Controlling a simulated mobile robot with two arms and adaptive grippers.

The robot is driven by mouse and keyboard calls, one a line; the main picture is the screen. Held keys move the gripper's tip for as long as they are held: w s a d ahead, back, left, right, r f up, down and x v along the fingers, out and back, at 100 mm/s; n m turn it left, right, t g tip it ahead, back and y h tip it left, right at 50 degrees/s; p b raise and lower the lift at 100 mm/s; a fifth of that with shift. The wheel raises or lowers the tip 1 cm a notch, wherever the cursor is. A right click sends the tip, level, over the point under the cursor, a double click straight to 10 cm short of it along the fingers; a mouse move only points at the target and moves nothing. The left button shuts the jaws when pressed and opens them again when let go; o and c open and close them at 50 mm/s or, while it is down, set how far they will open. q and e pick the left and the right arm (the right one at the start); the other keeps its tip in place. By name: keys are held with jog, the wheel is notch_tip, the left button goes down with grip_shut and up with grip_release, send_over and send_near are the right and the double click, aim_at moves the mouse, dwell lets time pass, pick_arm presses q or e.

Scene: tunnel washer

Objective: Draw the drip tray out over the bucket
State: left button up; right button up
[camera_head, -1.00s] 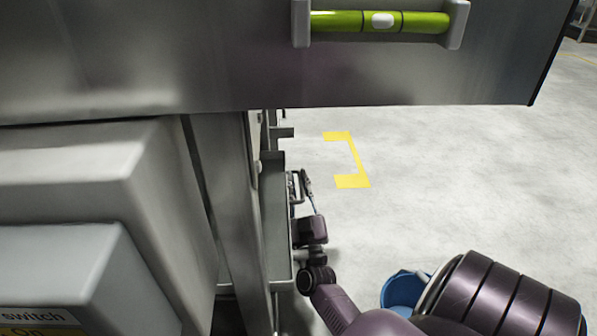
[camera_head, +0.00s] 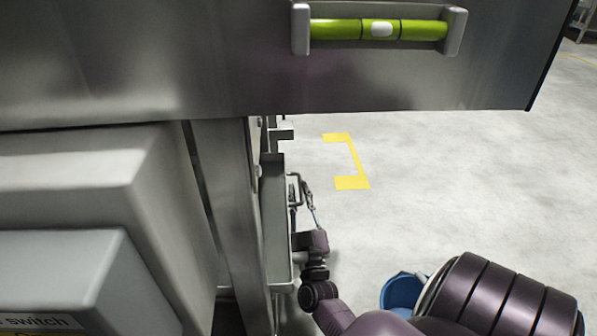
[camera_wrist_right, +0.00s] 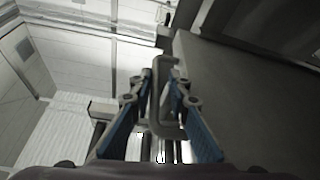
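The drip tray (camera_head: 276,225) is a long, narrow grey tray low beside the machine's leg. Its bent handle (camera_head: 295,181) sticks out on the right side. My right gripper (camera_head: 303,203) is at this handle, with its fingers apart. In the right wrist view the handle (camera_wrist_right: 157,92) stands between the two blue-padded fingers (camera_wrist_right: 160,82), which look open around it; whether either finger touches it I cannot tell. The blue bucket (camera_head: 402,291) stands on the floor at lower right, partly hidden by my right arm. My left gripper is not in view.
A steel leg (camera_head: 235,200) and grey boxes (camera_head: 60,265) fill the left. The floor (camera_head: 460,180) with a yellow marking (camera_head: 353,165) is clear on the right.

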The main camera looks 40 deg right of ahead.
jog(key=v, duration=0.6)
jog(key=shift+p, duration=0.3)
jog(key=shift+r, duration=0.15)
dwell(0.5)
jog(key=shift+f+p, duration=0.2)
jog(key=shift+p, duration=0.1)
